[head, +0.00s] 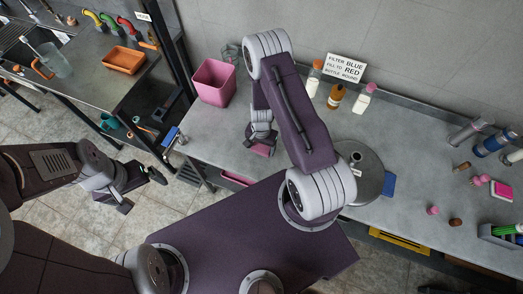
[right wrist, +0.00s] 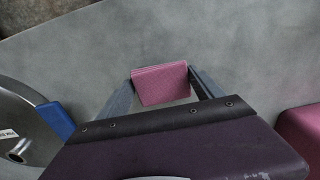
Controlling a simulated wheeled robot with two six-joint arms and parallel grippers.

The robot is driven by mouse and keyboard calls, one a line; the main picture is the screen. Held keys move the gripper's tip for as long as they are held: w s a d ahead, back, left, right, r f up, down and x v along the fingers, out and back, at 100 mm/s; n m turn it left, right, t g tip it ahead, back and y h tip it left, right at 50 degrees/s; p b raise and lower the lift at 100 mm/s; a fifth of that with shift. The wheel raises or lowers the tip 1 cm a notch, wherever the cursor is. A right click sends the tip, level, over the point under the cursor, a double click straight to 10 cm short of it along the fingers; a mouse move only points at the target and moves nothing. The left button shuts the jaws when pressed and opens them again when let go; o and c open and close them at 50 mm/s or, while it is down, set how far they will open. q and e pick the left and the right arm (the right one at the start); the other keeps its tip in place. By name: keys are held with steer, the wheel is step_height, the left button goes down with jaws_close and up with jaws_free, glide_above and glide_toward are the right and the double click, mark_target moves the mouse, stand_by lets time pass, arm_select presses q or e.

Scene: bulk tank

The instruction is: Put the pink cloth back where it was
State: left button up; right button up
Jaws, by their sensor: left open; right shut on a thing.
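The pink cloth (right wrist: 162,84) is a folded pad between the two fingers of my right gripper in the right wrist view. In the head view my right gripper (head: 260,143) is over the grey counter, with the pink cloth (head: 259,151) partly showing below its fingers. I cannot tell whether the cloth touches the counter. A pink open bin (head: 212,83) stands to the upper left of that gripper; its side seems to show at the right edge of the right wrist view (right wrist: 303,135). My left gripper (head: 141,190) is open and empty, over the floor left of the counter.
A round metal lid (head: 363,170) with a blue block (head: 388,184) beside it is right of my right arm. Bottles (head: 336,96) and a sign (head: 346,68) stand at the back. A sink bench with an orange tray (head: 124,60) is at the upper left.

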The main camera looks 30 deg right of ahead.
step_height(320, 180, down, 2)
steer(key=shift+f, duration=0.1)
steer(key=shift+r, duration=0.3)
steer(key=shift+f, duration=0.25)
arm_select(q)
steer(key=shift+f, duration=0.9)
arm_select(e)
steer(key=o, duration=1.6)
steer(key=shift+r, duration=0.1)
steer(key=shift+r, duration=0.1)
